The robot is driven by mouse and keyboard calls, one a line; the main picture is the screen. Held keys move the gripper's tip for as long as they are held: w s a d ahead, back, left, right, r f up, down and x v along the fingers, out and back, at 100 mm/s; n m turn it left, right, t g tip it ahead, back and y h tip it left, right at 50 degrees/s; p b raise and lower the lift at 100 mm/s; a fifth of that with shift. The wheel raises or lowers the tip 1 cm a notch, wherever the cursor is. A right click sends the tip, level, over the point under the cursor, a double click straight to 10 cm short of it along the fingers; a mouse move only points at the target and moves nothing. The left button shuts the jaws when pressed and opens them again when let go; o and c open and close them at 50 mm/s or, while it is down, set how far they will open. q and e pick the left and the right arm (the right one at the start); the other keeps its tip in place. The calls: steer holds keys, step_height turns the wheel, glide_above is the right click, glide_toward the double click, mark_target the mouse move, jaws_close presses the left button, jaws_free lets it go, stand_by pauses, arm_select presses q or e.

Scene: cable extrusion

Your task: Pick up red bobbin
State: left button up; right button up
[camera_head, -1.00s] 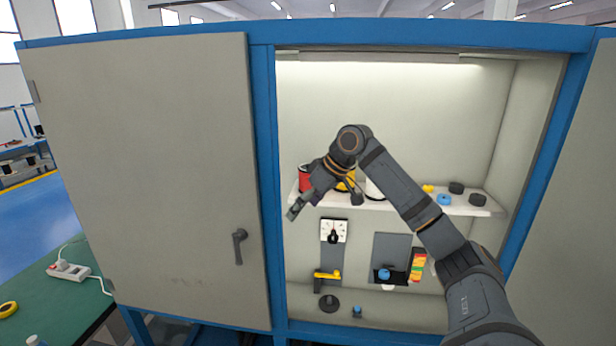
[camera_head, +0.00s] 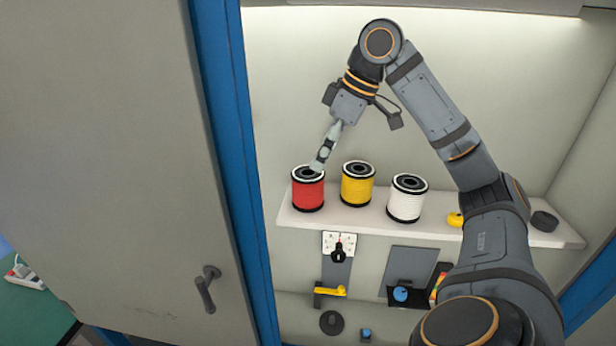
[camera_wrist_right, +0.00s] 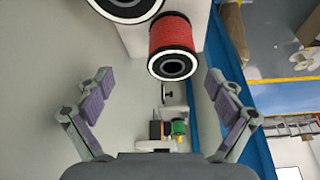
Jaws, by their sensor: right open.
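The red bobbin (camera_head: 307,190) stands upright at the left end of the white shelf (camera_head: 430,229) inside the cabinet. It has black rims and a hollow centre. My right gripper (camera_head: 318,168) is just above and behind its top edge in the head view; I cannot tell whether it touches. In the right wrist view the gripper (camera_wrist_right: 165,100) is open with its fingers wide apart and nothing between them. The red bobbin (camera_wrist_right: 170,38) shows there near the top, beyond the fingertips. My left gripper is in no view.
A yellow bobbin (camera_head: 357,186) and a white bobbin (camera_head: 407,200) stand to the right on the same shelf. The blue cabinet post (camera_head: 237,150) and open door (camera_head: 110,180) are close on the left. Below the shelf hangs a yellow-handled part (camera_head: 330,290).

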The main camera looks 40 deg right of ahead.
mark_target(307, 180)
steer(key=shift+s+a+f, duration=0.2)
steer(key=shift+a+f, duration=0.05)
steer(key=shift+a, duration=0.1)
steer(key=shift+a+f+b, duration=0.4)
steer(key=shift+a+f, duration=0.1)
steer(key=shift+f, duration=0.05)
steer(key=shift+w+f, duration=0.1)
steer(key=x, duration=0.4)
steer(key=shift+w+a+f, duration=0.15)
steer(key=shift+w, duration=0.15)
steer(key=shift+w+a+f, duration=0.1)
steer(key=shift+a+f, duration=0.15)
steer(key=shift+f, duration=0.05)
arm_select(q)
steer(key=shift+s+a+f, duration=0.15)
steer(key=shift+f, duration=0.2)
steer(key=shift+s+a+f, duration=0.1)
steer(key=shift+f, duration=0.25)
arm_select(e)
steer(key=shift+c, duration=0.3)
steer(key=c, duration=1.3)
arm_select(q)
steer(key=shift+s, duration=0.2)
